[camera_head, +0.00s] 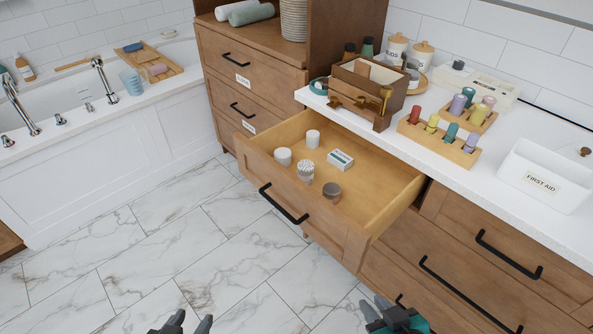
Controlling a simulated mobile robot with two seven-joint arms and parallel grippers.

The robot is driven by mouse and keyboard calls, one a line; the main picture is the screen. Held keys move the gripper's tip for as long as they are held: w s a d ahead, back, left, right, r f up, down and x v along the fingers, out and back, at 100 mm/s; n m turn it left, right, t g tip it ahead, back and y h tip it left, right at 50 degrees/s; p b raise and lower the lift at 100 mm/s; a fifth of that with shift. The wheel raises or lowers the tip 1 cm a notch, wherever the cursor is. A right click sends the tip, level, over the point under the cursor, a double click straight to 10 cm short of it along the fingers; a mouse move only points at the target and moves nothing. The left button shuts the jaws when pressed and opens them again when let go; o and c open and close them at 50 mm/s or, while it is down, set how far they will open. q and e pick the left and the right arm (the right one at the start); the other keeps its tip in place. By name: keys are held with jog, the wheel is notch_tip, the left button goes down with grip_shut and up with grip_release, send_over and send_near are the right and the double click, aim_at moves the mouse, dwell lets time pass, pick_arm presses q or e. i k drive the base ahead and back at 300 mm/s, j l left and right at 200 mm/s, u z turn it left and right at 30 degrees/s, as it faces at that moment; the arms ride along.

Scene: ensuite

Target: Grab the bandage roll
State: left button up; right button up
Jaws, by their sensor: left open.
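An open wooden drawer (395,205) holds several small items. Two white roll-like cylinders stand in it: one (313,138) near the back and one (283,156) near the left side. Either could be the bandage roll; I cannot tell which. My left gripper (190,323) is open and empty at the bottom edge, over the floor and well short of the drawer. My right gripper (375,306) is at the bottom edge, in front of the lower cabinet, with nothing visible in it. Its jaw gap is unclear.
The drawer also holds a jar of white sticks (305,171), a small box (340,160) and a brownish jar (332,192). The counter above carries a wooden organizer (362,95), a rack of colored bottles (440,140) and a first aid bin (545,180). The marble floor (150,240) is clear.

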aim_at(313, 136)
jog(key=k, duration=0.55)
jog(key=k+z, duration=0.1)
jog(key=z, duration=1.1)
jog(key=j+z, duration=0.3)
jog(key=i+j+z, duration=0.1)
jog(key=j+z, duration=0.2)
jog(key=i+j, duration=0.1)
jog(key=j, duration=3.55)
jog(key=i, duration=0.05)
